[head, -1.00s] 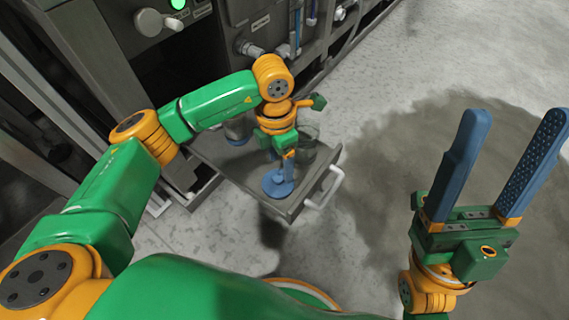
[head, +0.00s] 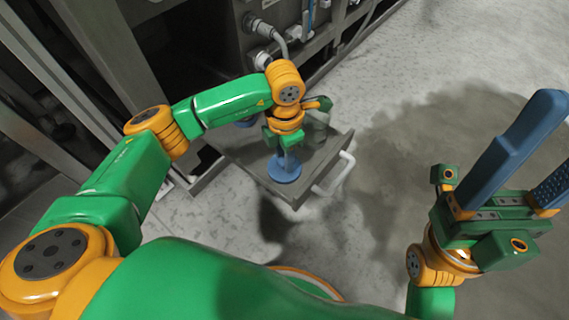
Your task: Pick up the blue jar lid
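The blue jar lid (head: 284,170) is a round blue disc near the front corner of a grey tray-like shelf (head: 245,160). My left gripper (head: 286,152) points down at it from above, its blue finger over the lid's middle. The finger seems to meet the lid, but I cannot tell whether it grips it. The gap between the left fingers is hidden from this angle. My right gripper (head: 545,145) is open and empty, its blue fingers pointing up, far to the right of the shelf.
A white handle (head: 340,174) sticks out at the shelf's right edge. Open floor lies to the right.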

